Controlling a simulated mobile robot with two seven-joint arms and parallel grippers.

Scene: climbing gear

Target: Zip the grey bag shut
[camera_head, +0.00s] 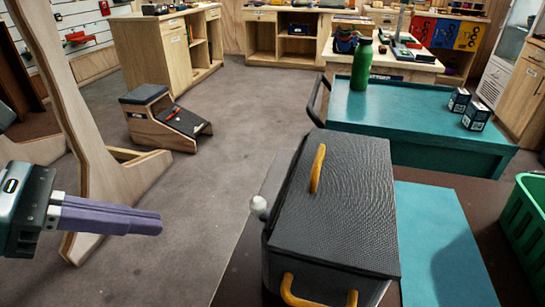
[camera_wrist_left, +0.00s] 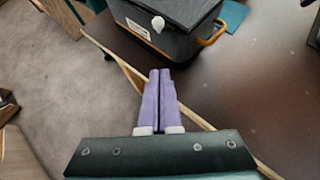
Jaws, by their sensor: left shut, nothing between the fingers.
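The grey bag (camera_head: 338,215) stands on the dark table in front of me, with its lid lying over the top and yellow-orange handles on it. The fingers (camera_wrist_left: 160,74) also show shut there.
A blue mat (camera_head: 440,240) lies right of the bag. Behind it is a teal cart (camera_head: 400,115) with a green bottle (camera_head: 361,65) and small boxes. A green crate (camera_head: 527,215) is at far right. A wooden upright (camera_head: 75,100) stands near my left arm.

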